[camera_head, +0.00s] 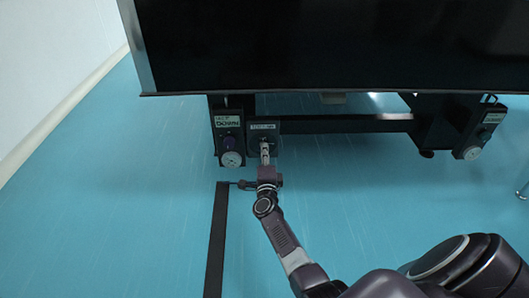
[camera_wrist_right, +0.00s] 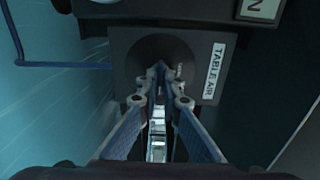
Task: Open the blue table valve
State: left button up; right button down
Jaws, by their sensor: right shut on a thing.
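The table valve sits on a dark square panel (camera_head: 257,127) under the front edge of the table. In the right wrist view this panel (camera_wrist_right: 124,45) carries a white "TABLE AIR" label (camera_wrist_right: 214,71). My right gripper (camera_head: 265,147) reaches the panel from the front. In the wrist view its fingertips (camera_wrist_right: 161,72) are close together at the middle of the panel, shut on the valve handle. The handle is mostly hidden by the fingers, so its colour and turn angle cannot be told. My left gripper is not in view.
A black optical table (camera_head: 330,45) overhangs the panel. Left of the panel hangs a control box (camera_head: 228,123) with a round gauge (camera_head: 231,159); another gauge box (camera_head: 485,127) hangs at the right. A black strip (camera_head: 217,240) lies on the open teal floor (camera_head: 120,220).

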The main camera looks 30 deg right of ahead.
jog(key=shift+f, duration=0.1)
jog(key=c, duration=2.1)
grip_release()
jog(key=v, duration=0.7)
jog(key=shift+s+a, duration=0.15)
jog(key=shift+s, duration=0.15)
